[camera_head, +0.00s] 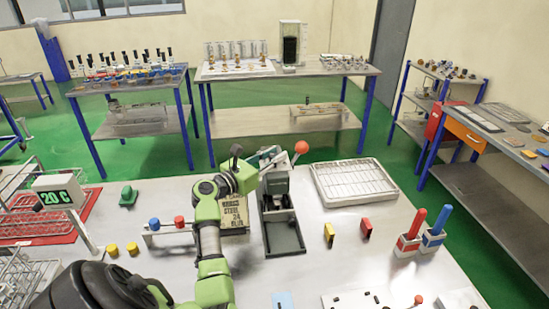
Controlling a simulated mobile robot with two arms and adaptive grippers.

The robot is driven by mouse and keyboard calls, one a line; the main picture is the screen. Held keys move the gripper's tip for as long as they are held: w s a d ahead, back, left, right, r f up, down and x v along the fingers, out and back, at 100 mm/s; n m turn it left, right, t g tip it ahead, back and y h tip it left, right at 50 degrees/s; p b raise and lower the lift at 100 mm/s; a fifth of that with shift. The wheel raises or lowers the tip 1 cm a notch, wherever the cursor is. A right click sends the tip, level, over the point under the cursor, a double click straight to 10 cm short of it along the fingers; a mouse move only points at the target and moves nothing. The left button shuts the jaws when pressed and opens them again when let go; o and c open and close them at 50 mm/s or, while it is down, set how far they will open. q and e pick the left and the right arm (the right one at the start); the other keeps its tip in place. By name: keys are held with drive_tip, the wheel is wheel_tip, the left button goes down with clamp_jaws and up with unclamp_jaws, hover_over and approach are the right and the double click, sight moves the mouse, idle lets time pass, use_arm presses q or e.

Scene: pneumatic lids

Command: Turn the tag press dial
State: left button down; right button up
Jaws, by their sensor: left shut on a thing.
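The tag press (283,232) stands on the near table, with a dark grey base tray, a grey upright body and a lever ending in an orange-red ball (301,147). My green left arm reaches up from the lower left. My left gripper (262,167) is at the upper left side of the press body, shut on what seems to be the press dial. The dial is hidden behind the gripper and wrist, so its setting cannot be read. A sign with black lettering (236,217) stands partly behind my arm. My right gripper is not in view.
A wire-grid tray (355,181) lies right of the press. Red and blue handled tools (411,238) stand at the right. A rail with blue and red knobs (167,225) is left of my arm.

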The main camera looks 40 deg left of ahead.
use_arm(q)
drive_tip(key=m+h, duration=0.1)
drive_tip(key=m+h+b, duration=0.1)
drive_tip(key=h, duration=0.1)
drive_tip(key=shift+a+f, duration=0.15)
drive_tip(key=shift+f, duration=0.05)
drive_tip(key=m+g+h+b, duration=0.1)
drive_tip(key=m+h+b, duration=0.1)
drive_tip(key=h+b, duration=0.1)
drive_tip(key=m+g+h+b, duration=0.2)
drive_tip(key=m+h+b, duration=0.1)
drive_tip(key=h, duration=0.1)
drive_tip(key=shift+g, duration=0.3)
drive_tip(key=shift+r+m+g+h+b, duration=0.15)
drive_tip(key=shift+m+g+h+b, duration=0.6)
drive_tip(key=shift+h+b, duration=0.55)
drive_tip(key=c, duration=1.8)
unclamp_jaws()
drive_tip(key=shift+o, duration=0.2)
